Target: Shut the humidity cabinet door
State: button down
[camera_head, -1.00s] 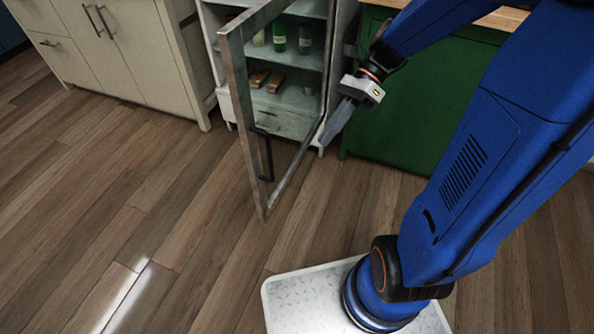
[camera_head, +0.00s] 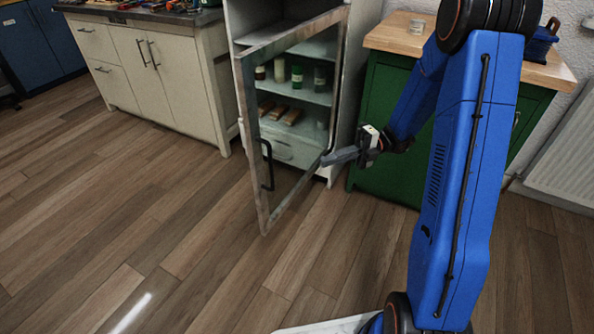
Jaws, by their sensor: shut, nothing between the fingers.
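The humidity cabinet (camera_head: 362,36) is white and stands between a cream cabinet and a green one. Its metal-framed glass door (camera_head: 248,138) is open and swung out toward me, with a dark handle (camera_head: 267,165) on its left part. Through the door I see shelves with bottles (camera_head: 297,77) and wooden pieces. My gripper (camera_head: 330,158) is shut and empty. It is at the right edge of the door frame in the picture, in front of the cabinet's lower right. I cannot tell whether it touches the door.
A cream cabinet (camera_head: 180,85) with a cluttered top stands at left. A radiator (camera_head: 565,150) is at the far right. The wooden floor (camera_head: 150,215) in front is clear.

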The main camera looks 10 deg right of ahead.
jog(key=a, duration=1.3)
jog(key=shift+s, duration=0.4)
